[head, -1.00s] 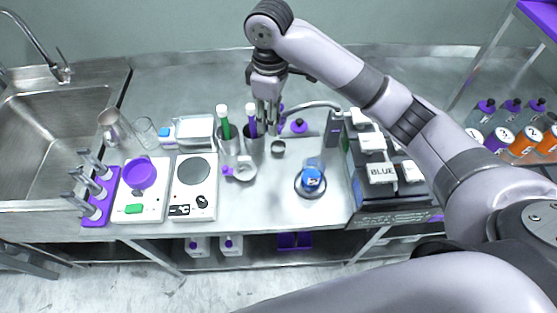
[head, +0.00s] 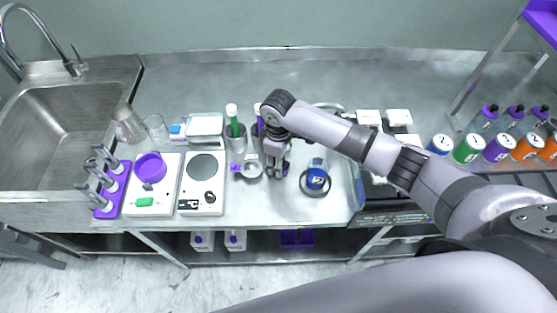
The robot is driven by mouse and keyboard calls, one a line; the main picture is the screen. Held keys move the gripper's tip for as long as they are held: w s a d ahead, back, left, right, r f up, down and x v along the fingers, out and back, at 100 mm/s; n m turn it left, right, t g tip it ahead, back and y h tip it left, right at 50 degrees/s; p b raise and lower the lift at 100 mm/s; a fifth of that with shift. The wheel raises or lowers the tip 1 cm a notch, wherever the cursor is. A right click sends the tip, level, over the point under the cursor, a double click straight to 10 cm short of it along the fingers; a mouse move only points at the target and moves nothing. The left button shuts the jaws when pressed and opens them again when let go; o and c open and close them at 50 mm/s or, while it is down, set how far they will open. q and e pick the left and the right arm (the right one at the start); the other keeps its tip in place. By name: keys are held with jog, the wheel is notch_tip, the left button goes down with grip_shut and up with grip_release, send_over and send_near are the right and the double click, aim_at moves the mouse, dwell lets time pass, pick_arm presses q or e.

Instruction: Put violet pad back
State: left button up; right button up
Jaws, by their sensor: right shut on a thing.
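Only a bit of violet shows at the fingertips; the fingers hide the rest. I cannot tell whether it touches the bench. The pale ring-shaped holder (head: 250,169) has a small violet tag on its left side and stands just left of the gripper. My left gripper is out of view.
Cups with a green stick (head: 233,122) and a violet stick stand behind. Scales (head: 203,195), a violet bowl (head: 150,168) and a violet rack (head: 110,200) are at left. Numbered bottles (head: 497,148) line the right.

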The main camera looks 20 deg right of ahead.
jog(key=shift+f, duration=0.35)
jog(key=o, duration=0.8)
jog(key=shift+c, duration=0.2)
jog(key=o, duration=0.3)
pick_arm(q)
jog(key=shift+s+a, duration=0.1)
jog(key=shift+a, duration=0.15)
pick_arm(e)
jog(key=shift+o, duration=0.2)
pick_arm(q)
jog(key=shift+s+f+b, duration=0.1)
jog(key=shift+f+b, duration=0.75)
jog(key=shift+b, duration=0.05)
pick_arm(e)
notch_tip(320, 180, up, 12)
jog(key=shift+r, duration=0.2)
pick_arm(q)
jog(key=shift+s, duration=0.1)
pick_arm(e)
jog(key=shift+f, duration=0.1)
